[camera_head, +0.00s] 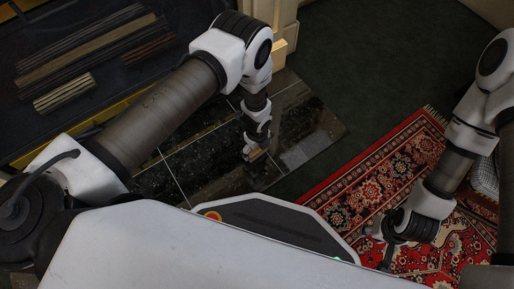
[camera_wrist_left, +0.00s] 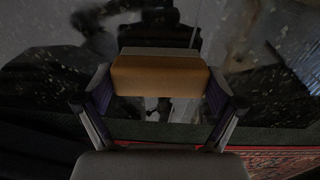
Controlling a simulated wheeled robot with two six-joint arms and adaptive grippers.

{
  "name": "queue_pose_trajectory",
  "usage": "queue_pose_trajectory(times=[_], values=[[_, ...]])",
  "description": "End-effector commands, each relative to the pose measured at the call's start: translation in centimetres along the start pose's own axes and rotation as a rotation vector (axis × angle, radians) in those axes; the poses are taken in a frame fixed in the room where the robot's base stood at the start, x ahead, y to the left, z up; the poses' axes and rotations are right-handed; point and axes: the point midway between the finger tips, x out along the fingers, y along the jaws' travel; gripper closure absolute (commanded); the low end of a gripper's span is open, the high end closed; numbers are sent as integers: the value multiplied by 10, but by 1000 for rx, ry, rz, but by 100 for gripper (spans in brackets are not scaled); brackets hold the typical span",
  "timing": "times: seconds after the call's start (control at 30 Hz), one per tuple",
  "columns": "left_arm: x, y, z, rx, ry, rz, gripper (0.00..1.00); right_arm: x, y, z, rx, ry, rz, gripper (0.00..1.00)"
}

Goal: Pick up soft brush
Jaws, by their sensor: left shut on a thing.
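The soft brush shows in the left wrist view as a tan wooden block (camera_wrist_left: 160,76) with a grey strip along its far edge. My left gripper (camera_wrist_left: 160,92) is shut on it, with one finger pressed to each end. In the head view, my left gripper (camera_head: 252,150) is over the glossy black tiles, and only a small tan bit of the brush (camera_head: 256,155) shows at its fingertips. My right gripper (camera_head: 387,257) hangs low over the red rug at the right. Its fingers are too small and dark to tell whether they are open.
Glossy black hearth tiles (camera_head: 188,175) lie under my left gripper, with a grey rectangular patch (camera_head: 306,150) to its right. A dark recess with several long slats (camera_head: 88,52) is at upper left. A red patterned rug (camera_head: 361,183) and dark green carpet (camera_head: 355,60) lie right.

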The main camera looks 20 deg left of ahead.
Motion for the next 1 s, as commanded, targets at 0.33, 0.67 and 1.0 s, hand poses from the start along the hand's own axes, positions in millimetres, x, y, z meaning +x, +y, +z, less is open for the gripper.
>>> queue_pose_trajectory(times=[0.33,0.67,1.0], values=[[-36,0,0,-1,0,0,42,-36,-1,1,-6,-4,-1,60],[-33,30,-44,5,-1,2,42,6,0,0,0,-1,0,60],[-56,55,-80,-3,5,0,42,-65,-1,1,-6,-4,-1,60]])
